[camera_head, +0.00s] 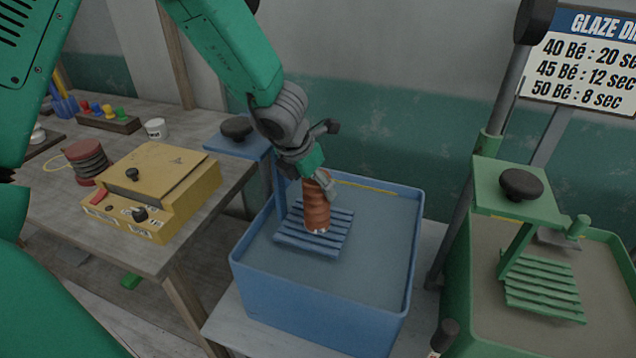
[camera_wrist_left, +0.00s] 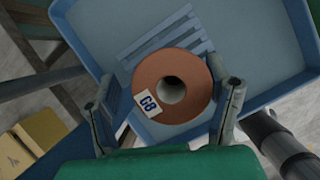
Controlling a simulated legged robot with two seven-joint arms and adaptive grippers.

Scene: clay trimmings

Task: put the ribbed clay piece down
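The ribbed clay piece (camera_head: 317,212) is a reddish-brown, upright ribbed cylinder. It stands on the blue slatted rack (camera_head: 290,240) in the blue tub (camera_head: 310,307). In the left wrist view the clay piece (camera_wrist_left: 190,68) shows its round top with a dark centre hole and a tag reading "G8". My left gripper (camera_head: 310,180) is over its upper end, with a finger on each side. In the left wrist view the gripper (camera_wrist_left: 166,95) looks spread, with a gap showing beside the left finger; contact on the right side is unclear. My right gripper is out of view.
A green tub (camera_head: 480,340) with its own slatted rack (camera_head: 545,287) stands at right. At left, a wooden table (camera_head: 60,190) carries a yellow box (camera_head: 155,185) and a red spool (camera_head: 86,160). A dark knob (camera_head: 236,127) sits on the blue bracket beside my gripper.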

